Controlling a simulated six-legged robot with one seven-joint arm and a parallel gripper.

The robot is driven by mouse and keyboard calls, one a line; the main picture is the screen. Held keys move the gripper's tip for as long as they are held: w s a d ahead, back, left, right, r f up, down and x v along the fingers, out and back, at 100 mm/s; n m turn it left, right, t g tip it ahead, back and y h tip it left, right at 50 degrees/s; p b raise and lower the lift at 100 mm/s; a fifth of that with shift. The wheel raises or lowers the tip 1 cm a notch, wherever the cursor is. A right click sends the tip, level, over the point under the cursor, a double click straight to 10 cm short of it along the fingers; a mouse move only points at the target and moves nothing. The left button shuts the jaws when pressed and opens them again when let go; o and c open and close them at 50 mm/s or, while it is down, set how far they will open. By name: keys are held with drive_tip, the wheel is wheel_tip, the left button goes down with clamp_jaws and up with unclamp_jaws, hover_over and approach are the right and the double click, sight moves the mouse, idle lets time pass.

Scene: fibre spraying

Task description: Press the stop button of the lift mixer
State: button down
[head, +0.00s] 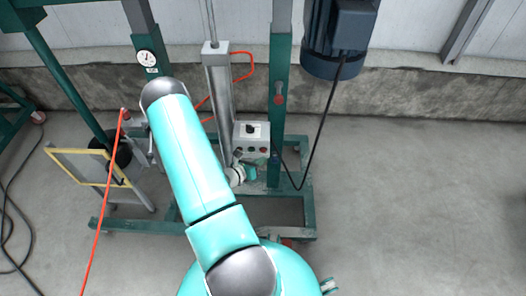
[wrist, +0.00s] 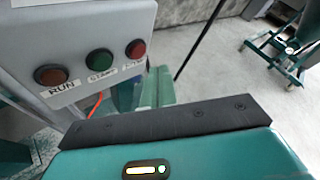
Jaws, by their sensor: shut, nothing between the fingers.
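The lift mixer's control box (wrist: 85,25) fills the upper left of the wrist view. Its face carries an orange-brown button (wrist: 50,75) labelled RUN, a green button (wrist: 99,61) with a small label, and a red button (wrist: 136,48) at the right end, whose label is hard to read. In the head view the grey control box (head: 243,130) sits on the mixer's green frame. My gripper (head: 249,173) is just below the box there, small and partly hidden by my arm. In the wrist view its teal body and black edge (wrist: 165,119) lie below the buttons, apart from them; it is shut and empty.
The green mixer post (head: 280,75) rises right of the box, with a dark motor (head: 340,35) and hanging black cable (head: 318,125) beyond. A yellow-framed panel (head: 85,165) and red hose (head: 105,200) are at left. The floor at right is clear.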

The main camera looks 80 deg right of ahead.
drive_tip(key=a, duration=0.2)
drive_tip(key=s+a, duration=0.1)
drive_tip(key=shift+a, duration=0.35)
idle(0.7)
drive_tip(key=w+a+r+m+y, duration=0.1)
drive_tip(key=w+a+r+m, duration=0.35)
drive_tip(key=r, duration=0.35)
drive_tip(key=w+a+r+m+t+y, duration=0.1)
drive_tip(key=w+a+r+m+y, duration=0.15)
drive_tip(key=w+r, duration=0.45)
drive_tip(key=w+a+r+m+y, duration=0.1)
drive_tip(key=w+a+r+m, duration=0.35)
drive_tip(key=r, duration=0.45)
drive_tip(key=a+r+m+t+y, duration=0.2)
drive_tip(key=a+r+t, duration=0.2)
drive_tip(key=a, duration=0.7)
drive_tip(key=w+a+r+m+t+y, duration=0.1)
drive_tip(key=a+r+m+t+y, duration=0.1)
drive_tip(key=a+r, duration=0.7)
drive_tip(key=w+a+r+m+t+y, duration=0.1)
drive_tip(key=a+r+t+y, duration=0.3)
drive_tip(key=a, duration=0.8)
wheel_tip(320, 180, up, 3)
drive_tip(key=shift+a+f+m+t, duration=0.1)
drive_tip(key=shift+a+m+t, duration=0.3)
drive_tip(key=shift+t, duration=0.7)
